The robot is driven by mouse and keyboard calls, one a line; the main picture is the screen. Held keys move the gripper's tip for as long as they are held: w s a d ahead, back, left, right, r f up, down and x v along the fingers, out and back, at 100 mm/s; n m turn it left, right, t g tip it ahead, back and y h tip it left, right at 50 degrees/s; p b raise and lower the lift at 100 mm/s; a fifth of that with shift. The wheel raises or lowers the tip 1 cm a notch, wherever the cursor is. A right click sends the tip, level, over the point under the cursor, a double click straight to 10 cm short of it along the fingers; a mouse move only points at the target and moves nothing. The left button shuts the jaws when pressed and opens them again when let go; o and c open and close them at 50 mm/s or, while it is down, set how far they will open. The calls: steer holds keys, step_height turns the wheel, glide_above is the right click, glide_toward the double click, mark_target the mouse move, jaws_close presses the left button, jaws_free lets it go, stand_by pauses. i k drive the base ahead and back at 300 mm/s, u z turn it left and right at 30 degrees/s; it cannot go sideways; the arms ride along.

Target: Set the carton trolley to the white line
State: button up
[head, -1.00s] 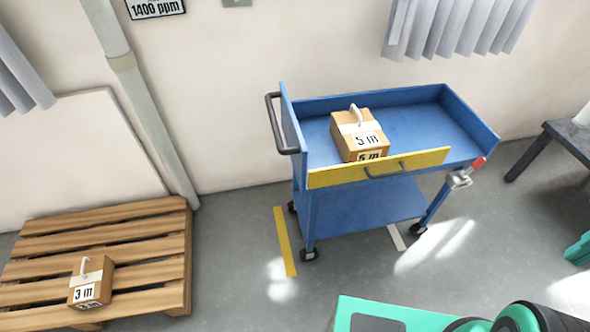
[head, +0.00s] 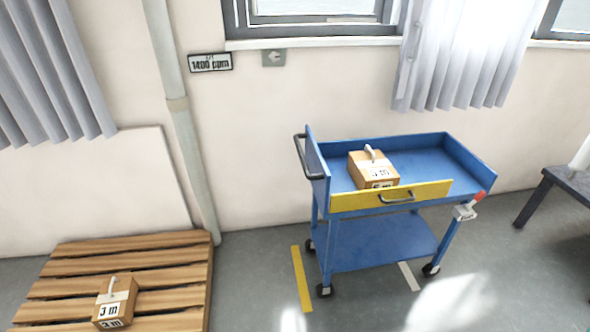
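The carton trolley (head: 385,244) is a blue two-deck cart on black castors, with a dark push handle (head: 308,157) at its left end. A yellow front panel (head: 390,196) with a grey handle runs along its near side. A carton (head: 373,170) marked 5 m sits on its upper deck. A red-tipped clamp or lever (head: 466,210) is at its right front corner. The white line (head: 409,276) is on the floor under the trolley's right part, partly hidden by it. A yellow line (head: 301,278) lies by its left castors. My gripper is not in view.
A wooden pallet (head: 70,287) with a carton (head: 115,301) marked 3 m lies at lower left. A dark bench (head: 570,181) stands at the right. The wall with a pipe (head: 185,130) is behind. The floor in front of the trolley is clear.

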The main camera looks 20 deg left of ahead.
mark_target(348, 246)
steer(key=k, duration=0.55)
steer(key=u, duration=0.5)
steer(key=i, duration=1.55)
steer(key=u, duration=0.3)
